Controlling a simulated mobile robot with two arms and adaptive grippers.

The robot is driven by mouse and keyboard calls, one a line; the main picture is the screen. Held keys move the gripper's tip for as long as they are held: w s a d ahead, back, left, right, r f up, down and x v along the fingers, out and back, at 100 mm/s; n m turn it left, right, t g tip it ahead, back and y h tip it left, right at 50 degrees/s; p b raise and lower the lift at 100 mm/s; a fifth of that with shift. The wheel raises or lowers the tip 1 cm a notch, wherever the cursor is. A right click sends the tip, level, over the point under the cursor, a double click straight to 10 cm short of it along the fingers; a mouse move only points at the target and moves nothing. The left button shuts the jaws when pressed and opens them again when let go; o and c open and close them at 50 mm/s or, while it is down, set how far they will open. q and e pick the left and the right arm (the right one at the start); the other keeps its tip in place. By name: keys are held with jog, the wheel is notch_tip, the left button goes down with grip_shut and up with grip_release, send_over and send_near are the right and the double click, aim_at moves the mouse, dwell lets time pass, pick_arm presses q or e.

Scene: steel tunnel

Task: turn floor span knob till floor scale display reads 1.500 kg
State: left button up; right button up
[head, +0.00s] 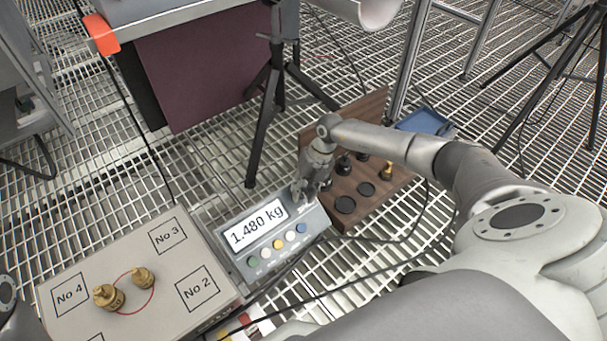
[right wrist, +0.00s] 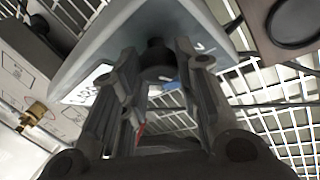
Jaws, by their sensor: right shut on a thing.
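The floor scale display (head: 257,225) reads 1.480 kg. It sits on a grey indicator box with a row of coloured buttons below the screen. My right gripper (head: 308,190) reaches down at the box's upper right corner. In the right wrist view, my right gripper (right wrist: 160,85) is shut on the black span knob (right wrist: 156,58), with one finger on each side of it. In the head view the gripper hides the knob. My left gripper is out of view.
The scale platform (head: 205,255) carries two brass weights (head: 108,297) and boxes marked No 2, No 3 and No 4. A wooden board (head: 375,212) with dark round pieces lies right of the display. A black tripod (head: 270,90) stands behind. Cables cross the grating floor.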

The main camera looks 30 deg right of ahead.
dwell(0.5)
jog(key=o, duration=1)
jog(key=shift+r, duration=0.1)
jog(key=v, duration=1.1)
jog(key=shift+d+r, duration=0.3)
jog(key=shift+r, duration=0.05)
jog(key=shift+s, duration=0.1)
